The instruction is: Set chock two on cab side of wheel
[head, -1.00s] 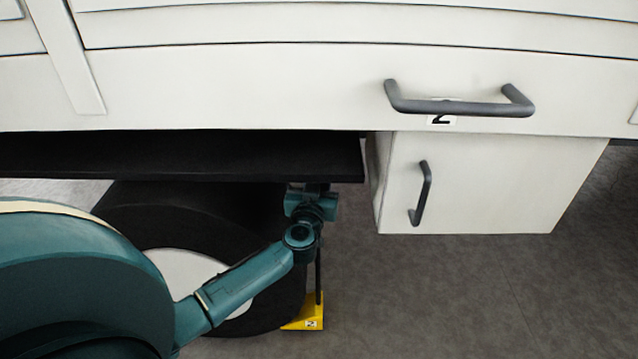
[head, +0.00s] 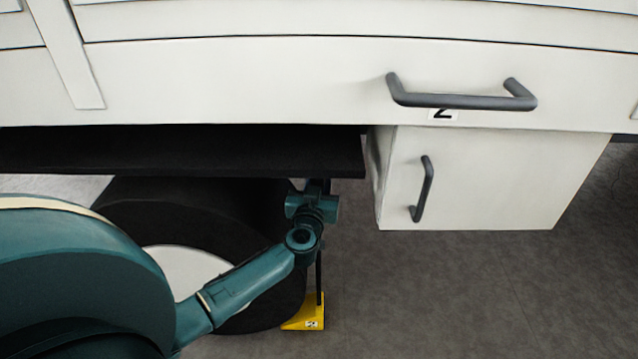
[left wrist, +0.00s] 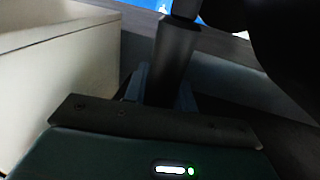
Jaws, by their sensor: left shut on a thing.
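The yellow chock (head: 307,314), marked with a 2, sits on the floor by the right side of the black wheel (head: 267,295). It appears to touch the tyre at its lower right, but the exact contact is partly hard to tell. A thin dark upright handle (head: 319,272) rises from the chock. My left gripper (head: 318,186) is shut on this handle near its top, under the truck's edge. In the left wrist view the fingers (left wrist: 163,88) close around the dark handle (left wrist: 176,48). My right gripper is not in view.
A black fender (head: 180,154) overhangs the wheel. A white box with a dark handle (head: 490,185) hangs right of my left gripper. The white body panel (head: 250,85) spans above, with a handle (head: 460,100) marked 2. Grey floor (head: 440,290) at right is clear.

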